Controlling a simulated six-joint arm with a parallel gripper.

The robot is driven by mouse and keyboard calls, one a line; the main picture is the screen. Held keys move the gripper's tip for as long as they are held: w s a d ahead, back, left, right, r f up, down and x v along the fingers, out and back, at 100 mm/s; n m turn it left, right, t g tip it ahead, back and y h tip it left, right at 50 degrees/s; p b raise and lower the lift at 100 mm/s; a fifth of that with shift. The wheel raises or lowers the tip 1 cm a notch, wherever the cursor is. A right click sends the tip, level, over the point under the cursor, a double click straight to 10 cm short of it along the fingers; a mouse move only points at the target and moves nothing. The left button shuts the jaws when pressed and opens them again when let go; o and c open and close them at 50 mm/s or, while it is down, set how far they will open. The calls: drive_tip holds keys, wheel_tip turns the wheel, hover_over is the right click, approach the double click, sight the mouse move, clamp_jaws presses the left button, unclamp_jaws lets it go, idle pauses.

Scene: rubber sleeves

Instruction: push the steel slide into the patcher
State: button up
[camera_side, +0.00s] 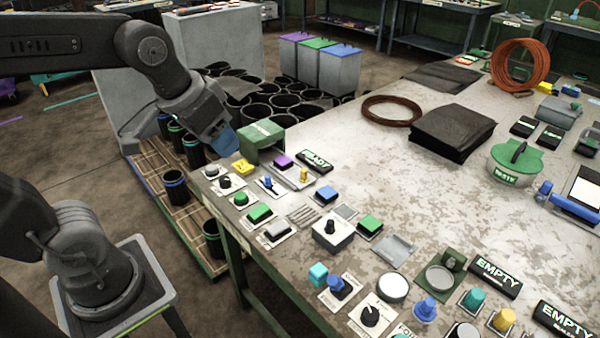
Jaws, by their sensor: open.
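My gripper (222,138) is at the left end of the bench, its blue fingertip area beside a green box-shaped housing (262,138). The housing has a pale label on its top that is too small to read; it may be the patcher. My gripper is open, and nothing shows held in it. I cannot single out the steel slide for certain. The gap between the gripper and the housing is too small to judge contact.
The worn bench (330,140) carries many buttons and knobs along its near edge, with a READY sign (317,161) beside them. A black sheet stack (452,131) and copper coil (392,111) lie farther back. Black sleeves (175,187) stand on a wooden rack below.

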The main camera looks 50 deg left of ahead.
drive_tip(key=w+a+n+g, duration=0.1)
drive_tip(key=w+a, duration=0.2)
drive_tip(key=w, duration=0.8)
drive_tip(key=n+g, duration=0.3)
drive_tip(key=g, duration=0.1)
hover_over(304, 169)
wheel_tip(304, 169, down, 18)
drive_tip(key=r, duration=0.1)
wheel_tip(304, 169, down, 14)
drive_tip(key=shift+r, duration=0.25)
drive_tip(key=shift+c, duration=0.3)
clamp_jaws()
